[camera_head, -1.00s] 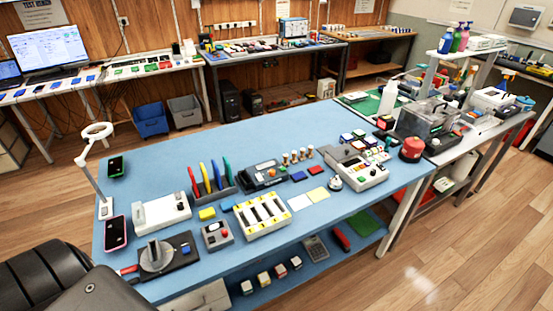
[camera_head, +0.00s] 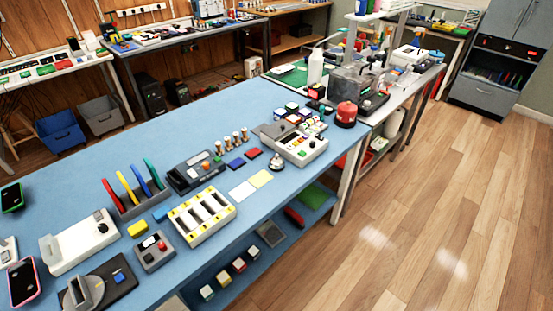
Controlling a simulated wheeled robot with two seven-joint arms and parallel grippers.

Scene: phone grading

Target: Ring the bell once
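A small silver call bell (camera_head: 276,161) stands on the blue table (camera_head: 215,112) near its front right edge. It sits just left of a white and grey keypad device (camera_head: 303,146) and to the right of a yellow card (camera_head: 261,179). Nothing touches the bell from above. Neither of my grippers shows in the head view, so their state is hidden.
A white tray with slots (camera_head: 202,214), a coloured rack (camera_head: 137,190) and a black device (camera_head: 195,170) stand left of the bell. A red canister (camera_head: 346,114) is at the table's right end. The wooden floor (camera_head: 420,220) in front and to the right is clear.

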